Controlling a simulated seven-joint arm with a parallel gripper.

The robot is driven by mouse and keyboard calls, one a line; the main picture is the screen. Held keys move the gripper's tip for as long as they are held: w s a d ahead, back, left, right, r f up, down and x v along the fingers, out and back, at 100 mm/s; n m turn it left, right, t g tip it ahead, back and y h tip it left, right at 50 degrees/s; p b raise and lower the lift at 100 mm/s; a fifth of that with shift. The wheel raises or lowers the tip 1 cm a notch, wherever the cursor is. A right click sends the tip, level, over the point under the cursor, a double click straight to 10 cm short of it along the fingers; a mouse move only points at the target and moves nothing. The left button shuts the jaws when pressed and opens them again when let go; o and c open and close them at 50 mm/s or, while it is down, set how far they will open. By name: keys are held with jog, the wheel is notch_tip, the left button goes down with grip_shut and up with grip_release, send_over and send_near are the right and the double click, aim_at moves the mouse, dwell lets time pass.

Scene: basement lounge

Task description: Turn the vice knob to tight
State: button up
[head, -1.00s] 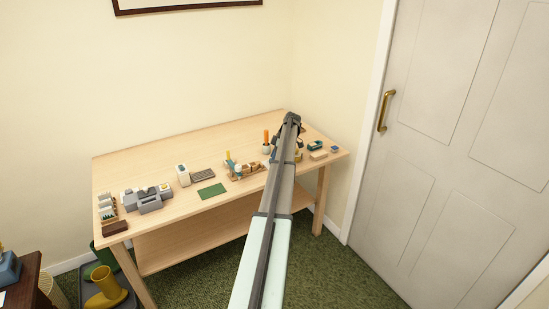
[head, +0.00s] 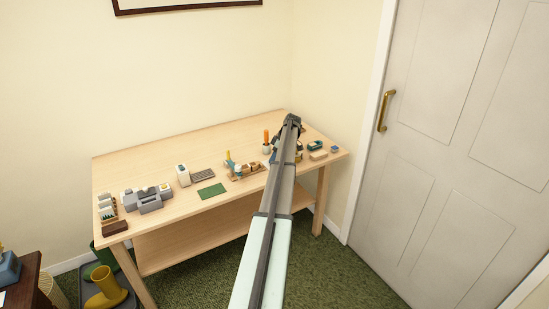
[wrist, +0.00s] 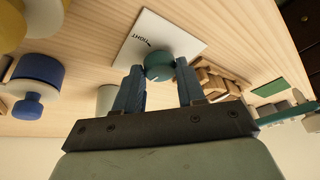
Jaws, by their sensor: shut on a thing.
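The vice knob (wrist: 158,60) is a small round teal knob with a pale mark on its face. It stands in front of a white card (wrist: 150,30) that bears the word TIGHT. In the wrist view my gripper (wrist: 158,70) has its two blue fingers on either side of the knob and is shut on it. The knob's exact angle relative to the word is hard to read. In the head view my arm covers the knob, and my gripper's end (head: 292,120) is over the far right part of the workbench (head: 150,160).
In the wrist view a blue lidded jar (wrist: 32,80) and a white cylinder (wrist: 105,98) stand left of my fingers, and wooden pieces (wrist: 218,84) lie to the right. A green mat (head: 211,190) and a grey block set (head: 148,202) are on the bench. A door (head: 450,130) is at right.

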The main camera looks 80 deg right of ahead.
jog(key=m, duration=0.2)
jog(key=m+h, duration=0.2)
jog(key=m, duration=0.1)
jog(key=shift+a+m, duration=0.3)
jog(key=shift+a, duration=0.05)
jog(key=m+h, duration=0.1)
jog(key=m, duration=0.1)
jog(key=m+g+h, duration=0.1)
jog(key=m, duration=0.2)
jog(key=shift+w+a, duration=0.1)
jog(key=shift+w, duration=0.05)
jog(key=m+g, duration=0.1)
jog(key=m, duration=0.2)
jog(key=m+g+h, duration=0.1)
jog(key=m, duration=0.1)
jog(key=shift+w+a+m, duration=0.1)
jog(key=shift+w+m, duration=0.1)
jog(key=shift+m, duration=0.2)
jog(key=m+g, duration=0.2)
jog(key=m, duration=0.3)
jog(key=shift+w, duration=0.15)
jog(key=shift+m, duration=0.3)
jog(key=o, duration=1)
jog(key=shift+o, duration=0.2)
